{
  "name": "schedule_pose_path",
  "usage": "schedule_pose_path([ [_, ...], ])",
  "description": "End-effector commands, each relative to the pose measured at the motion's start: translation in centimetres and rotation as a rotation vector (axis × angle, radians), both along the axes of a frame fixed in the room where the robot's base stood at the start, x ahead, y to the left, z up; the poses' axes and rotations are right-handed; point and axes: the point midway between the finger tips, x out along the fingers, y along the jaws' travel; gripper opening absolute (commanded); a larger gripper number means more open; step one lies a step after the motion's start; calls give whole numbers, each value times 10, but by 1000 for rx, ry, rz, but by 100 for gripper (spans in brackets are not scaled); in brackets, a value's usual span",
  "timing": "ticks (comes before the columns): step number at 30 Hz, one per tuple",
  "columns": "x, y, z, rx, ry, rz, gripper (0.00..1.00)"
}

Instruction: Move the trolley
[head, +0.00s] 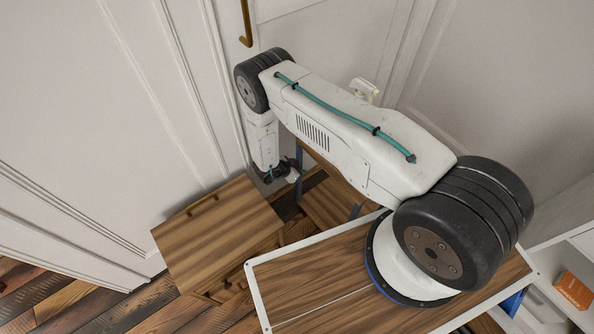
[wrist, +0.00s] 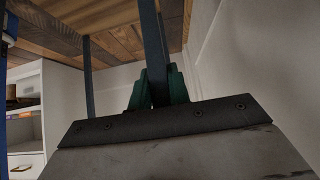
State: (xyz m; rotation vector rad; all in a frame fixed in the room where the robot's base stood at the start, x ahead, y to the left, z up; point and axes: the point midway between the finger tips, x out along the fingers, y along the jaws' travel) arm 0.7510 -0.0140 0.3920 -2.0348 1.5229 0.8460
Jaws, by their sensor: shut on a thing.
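The trolley (head: 322,208) has wooden shelves and slim dark blue-grey posts. It stands by the pale wall in the head view, largely hidden under my arm. My gripper (head: 285,176) reaches down to its left end. In the wrist view, the green fingers of my gripper (wrist: 158,90) are shut around a dark post of the trolley (wrist: 153,40), one finger on each side. A second thin post shows to the left of it. The trolley's wheels are not clearly visible.
A low wooden cabinet (head: 220,237) with a handle stands close to the trolley's left. Pale panelled walls (head: 110,110) lie behind. A white shelf unit (head: 568,250) with an orange box (head: 573,290) stands at the right. Bare plank floor (head: 105,308) shows at lower left.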

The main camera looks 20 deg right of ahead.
Motion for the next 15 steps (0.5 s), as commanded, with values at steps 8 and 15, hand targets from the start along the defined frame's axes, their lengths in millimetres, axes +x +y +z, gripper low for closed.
schedule_pose_path([
  [8, 3, -7, 3, -6, -5, -9, 44],
  [15, 1, -7, 2, -4, -2, -11, 44],
])
